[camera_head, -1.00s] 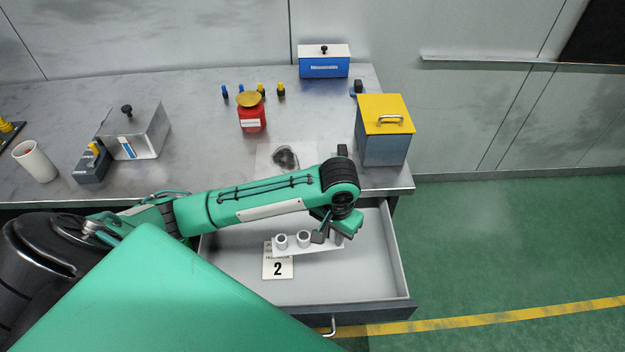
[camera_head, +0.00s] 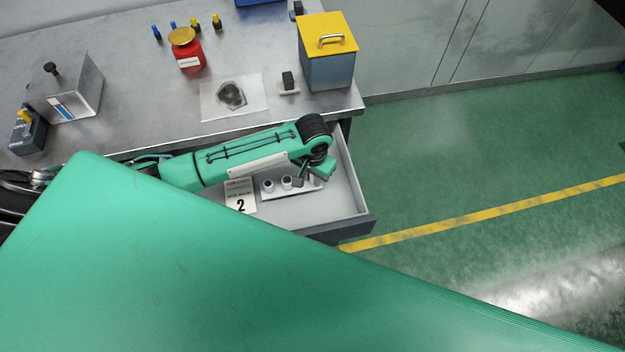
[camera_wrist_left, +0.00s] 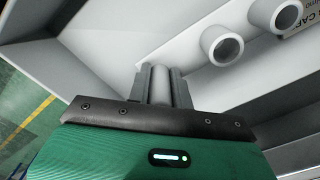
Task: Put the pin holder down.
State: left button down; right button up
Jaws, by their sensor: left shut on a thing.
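The pin holder (camera_head: 292,192) is a pale strip with upright hollow cylinders, inside the open drawer (camera_head: 345,195). My left gripper (camera_head: 311,178) reaches down at its right end. In the left wrist view, the left gripper (camera_wrist_left: 161,88) is shut on a grey upright cylinder of the holder, and two open-topped cylinders (camera_wrist_left: 222,45) stand in a row beyond it. I cannot tell whether the strip touches the drawer floor. My right gripper is not in view.
A card marked 2 (camera_head: 240,196) lies in the drawer left of the holder. On the worktop (camera_head: 135,110) stand a yellow-lidded box (camera_head: 328,60), a red container (camera_head: 188,55) and a grey box (camera_head: 72,88). My green body hides the drawer's front left.

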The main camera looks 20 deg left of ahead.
aim_at(313, 183)
pick_arm(q)
jog(key=shift+f, duration=2)
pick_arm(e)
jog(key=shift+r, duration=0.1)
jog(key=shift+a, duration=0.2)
pick_arm(q)
jog(key=c, duration=1.3)
grip_release()
jog(key=shift+f, duration=0.1)
jog(key=shift+o, duration=0.2)
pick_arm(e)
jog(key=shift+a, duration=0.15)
pick_arm(q)
notch_tip(313, 183, up, 11)
jog(key=shift+f, duration=0.1)
jog(key=shift+r+b, duration=0.3)
jog(key=shift+r, duration=0.4)
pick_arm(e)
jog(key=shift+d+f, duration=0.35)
